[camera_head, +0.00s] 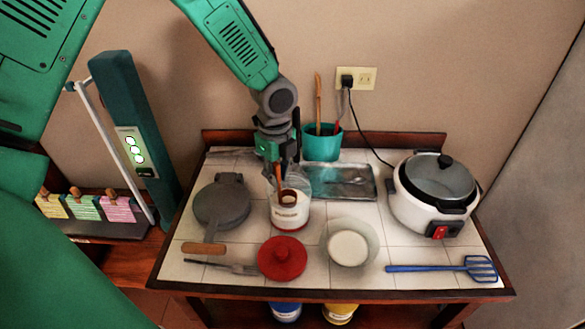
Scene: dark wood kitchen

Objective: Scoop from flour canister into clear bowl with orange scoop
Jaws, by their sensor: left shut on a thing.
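Whether the scoop holds flour is not clear. The clear bowl (371,236) stands to the right and nearer the front, with a white round mass, seemingly flour, in it. My right gripper is not in view.
A red lid (282,258) lies in front of the canister, beside a fork-like tool (222,265). A grey round press (222,204) is left. A metal tray (345,181) and teal utensil pot (322,144) are behind. A rice cooker (433,200) and blue spatula (440,267) are right.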

